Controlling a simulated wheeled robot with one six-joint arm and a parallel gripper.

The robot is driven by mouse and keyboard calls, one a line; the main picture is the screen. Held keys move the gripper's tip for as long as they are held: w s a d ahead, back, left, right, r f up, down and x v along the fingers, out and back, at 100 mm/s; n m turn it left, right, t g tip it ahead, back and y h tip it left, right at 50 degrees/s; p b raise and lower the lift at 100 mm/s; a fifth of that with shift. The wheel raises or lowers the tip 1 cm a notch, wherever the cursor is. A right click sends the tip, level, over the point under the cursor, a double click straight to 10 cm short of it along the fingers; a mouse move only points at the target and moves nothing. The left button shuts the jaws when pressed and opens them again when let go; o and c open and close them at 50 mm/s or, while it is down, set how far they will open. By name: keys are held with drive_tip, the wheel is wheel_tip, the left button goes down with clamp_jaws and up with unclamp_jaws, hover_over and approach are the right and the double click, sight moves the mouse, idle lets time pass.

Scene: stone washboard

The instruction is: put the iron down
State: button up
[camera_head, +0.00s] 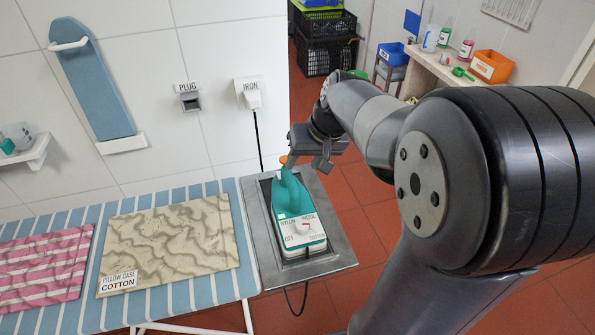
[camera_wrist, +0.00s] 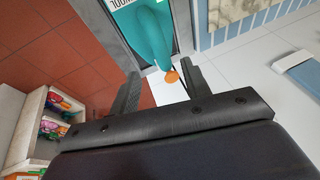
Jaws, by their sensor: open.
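The teal and white iron (camera_head: 281,206) sits on the grey metal iron rest (camera_head: 338,243) at the right end of the ironing board. Its dial face, marked OFF, NYLON, WOOL and COTTON, is toward the camera. My gripper (camera_head: 317,163) is open and empty just past the iron's far end, near its orange tip. In the wrist view the teal handle (camera_wrist: 150,35) lies ahead of my open fingers (camera_wrist: 162,78), with the orange tip close to the right finger. I see no clear contact between fingers and iron.
The striped ironing board (camera_head: 190,302) holds a beige pillow case (camera_head: 168,245) labelled COTTON and a pink striped cloth (camera_head: 45,268). A black cord runs up to a plug (camera_head: 252,97) under the IRON label. Red floor is open right of the rest. A cluttered shelf (camera_head: 425,62) stands behind.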

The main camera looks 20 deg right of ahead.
drive_tip(key=v, duration=0.4)
idle(2.0)
